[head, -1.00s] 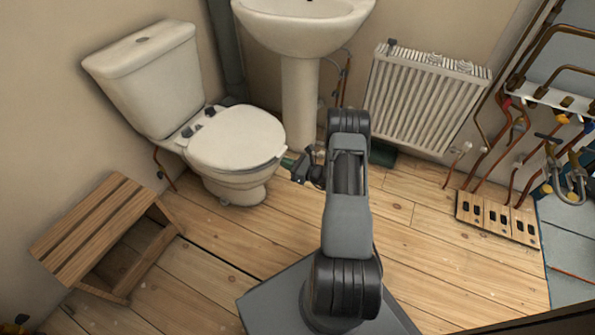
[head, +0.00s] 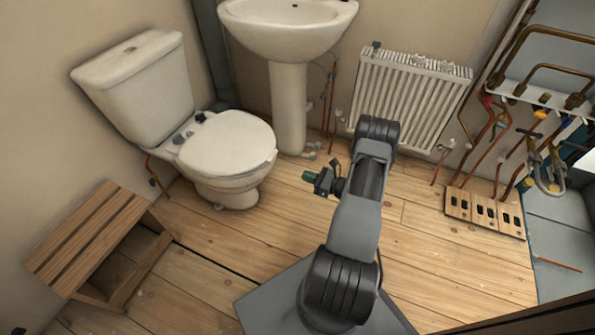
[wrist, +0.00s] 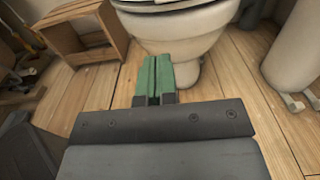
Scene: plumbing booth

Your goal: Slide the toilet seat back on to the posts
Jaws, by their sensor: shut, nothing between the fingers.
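The white toilet seat (head: 227,143) lies down on the toilet bowl (head: 228,190) in the head view. Its dark hinge parts (head: 201,117) show at its back edge, near the cistern; I cannot tell how they sit on the posts. My gripper (head: 308,176) is to the right of the seat's front edge, apart from it and empty. In the wrist view its green fingers (wrist: 155,78) are together, pointing toward the bowl's base (wrist: 188,68). The seat's edge (wrist: 150,5) shows at the top of that view.
A wooden step stool (head: 100,245) stands left of the toilet. The basin pedestal (head: 289,105) stands behind and right of the toilet, with a radiator (head: 410,98) farther right. Copper pipes and a wooden block (head: 484,213) are at the right. Floor in front of the toilet is clear.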

